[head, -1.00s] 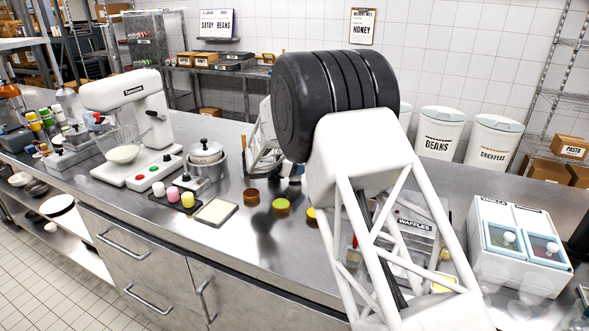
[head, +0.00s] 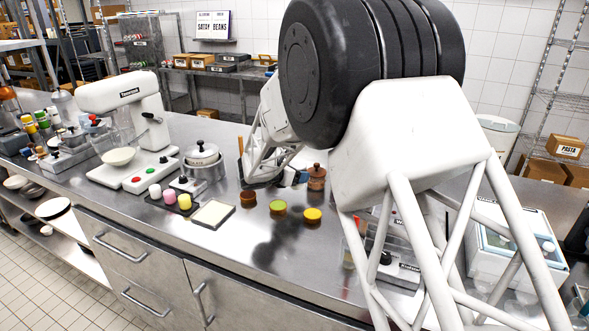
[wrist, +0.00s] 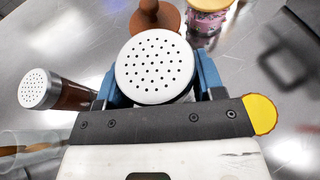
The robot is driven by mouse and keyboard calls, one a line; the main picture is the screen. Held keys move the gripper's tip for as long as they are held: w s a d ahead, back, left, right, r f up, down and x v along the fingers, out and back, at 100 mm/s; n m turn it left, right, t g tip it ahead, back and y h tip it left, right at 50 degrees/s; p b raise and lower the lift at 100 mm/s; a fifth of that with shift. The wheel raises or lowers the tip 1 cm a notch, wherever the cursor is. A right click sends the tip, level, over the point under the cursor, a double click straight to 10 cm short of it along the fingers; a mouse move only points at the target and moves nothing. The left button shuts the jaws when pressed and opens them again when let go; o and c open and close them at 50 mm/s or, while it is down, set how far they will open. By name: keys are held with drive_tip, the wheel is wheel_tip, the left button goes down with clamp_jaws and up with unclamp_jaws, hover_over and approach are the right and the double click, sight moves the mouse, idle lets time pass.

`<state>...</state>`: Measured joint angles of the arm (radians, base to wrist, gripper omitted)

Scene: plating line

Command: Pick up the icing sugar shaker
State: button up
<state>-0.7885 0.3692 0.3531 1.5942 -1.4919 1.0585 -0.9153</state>
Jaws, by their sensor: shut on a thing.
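The icing sugar shaker (wrist: 154,66) shows in the wrist view as a round white lid with several holes, seen from above. The blue fingers of my gripper (wrist: 155,88) stand on both sides of it, shut on it. The lid hides most of its body, so I cannot see its contents or whether it touches the counter. A second shaker (wrist: 62,91), with a perforated lid and dark brown contents, is left of my gripper. In the head view my gripper (head: 292,178) is small and low over the counter, and the held shaker cannot be made out clearly.
A brown turned mill-like object (head: 316,177) stands close by; a pink-patterned tin (wrist: 208,14) is beyond the fingers in the wrist view. Brown, green and yellow (head: 313,215) round pieces lie in front. A mixer (head: 130,120) stands left.

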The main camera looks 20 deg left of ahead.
drive_tip(key=shift+s+d+r, duration=0.15)
drive_tip(key=shift+s+d, duration=0.65)
drive_tip(key=shift+s, duration=0.35)
drive_tip(key=shift+s+d+r, duration=0.1)
drive_tip(key=shift+s+d, duration=0.7)
drive_tip(key=shift+s, duration=0.3)
drive_tip(key=s+d+r+n+h, duration=0.5)
drive_tip(key=d+n+h, duration=0.1)
drive_tip(key=d+n, duration=0.2)
drive_tip(key=shift+r+n+g, duration=0.2)
drive_tip(key=shift+n+g, duration=0.2)
drive_tip(key=shift+n, duration=0.5)
drive_tip(key=shift+d+f, duration=0.1)
drive_tip(key=f+n+t, duration=0.1)
drive_tip(key=n, duration=0.3)
drive_tip(key=f+n+t+h, duration=0.1)
drive_tip(key=f+n, duration=0.1)
drive_tip(key=n, duration=0.2)
drive_tip(key=f+n+t+h, duration=0.1)
drive_tip(key=n+t, duration=0.1)
drive_tip(key=n, duration=0.2)
drive_tip(key=shift+a+f+n, duration=0.25)
drive_tip(key=shift+f+n, duration=0.05)
drive_tip(key=shift+f, duration=0.1)
